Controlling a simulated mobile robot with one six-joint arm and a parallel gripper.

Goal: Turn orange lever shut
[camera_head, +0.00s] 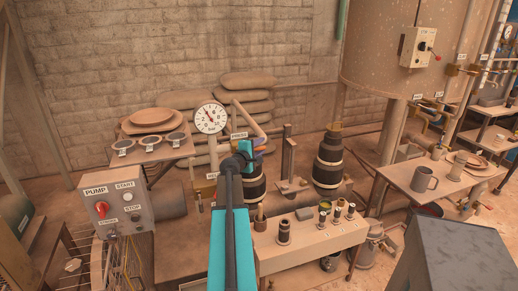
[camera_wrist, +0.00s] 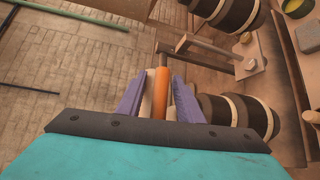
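The orange lever (camera_wrist: 161,92) stands between the two purple fingers of my gripper (camera_wrist: 160,84) in the wrist view. Narrow pale strips show on both sides of it, and I cannot tell whether the fingers press on it or stand slightly apart. A thin bar joins the lever's far end and runs right toward a bracket. In the head view, my teal gripper (camera_head: 246,149) is at the pipework below the round gauge (camera_head: 210,117), in front of a dark banded cylinder (camera_head: 254,185). My arm hides most of the lever there.
A pump control box (camera_head: 117,204) with a red knob stands at the left. A second dark banded cylinder (camera_head: 328,163) and a bench with small fittings (camera_head: 310,240) are at the right. A large tank (camera_head: 400,35) and a side table with a mug (camera_head: 423,180) stand further right.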

